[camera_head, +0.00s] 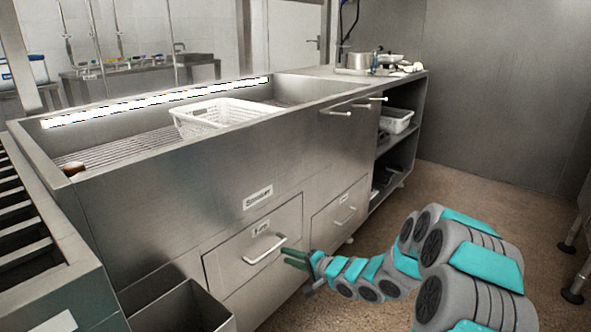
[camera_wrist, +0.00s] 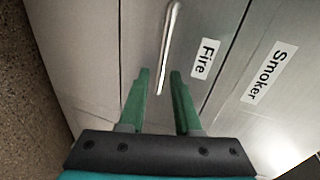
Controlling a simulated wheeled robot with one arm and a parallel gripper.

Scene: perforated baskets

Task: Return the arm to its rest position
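My gripper (camera_head: 296,259) is at the end of my grey and teal arm, in front of the steel counter's lower drawers. The handle (camera_wrist: 168,45) of the drawer labelled "Fire" lies ahead of the fingertips. In the head view that drawer handle (camera_head: 264,249) is just left of and above my fingers. I cannot tell whether a finger touches it. The drawer looks shut.
A white perforated basket (camera_head: 225,115) sits in the counter's long trough. Another white basket (camera_head: 396,120) is on the open shelf at right. A pot (camera_head: 357,60) stands on the counter's far end. An open steel bin (camera_head: 180,308) stands at lower left.

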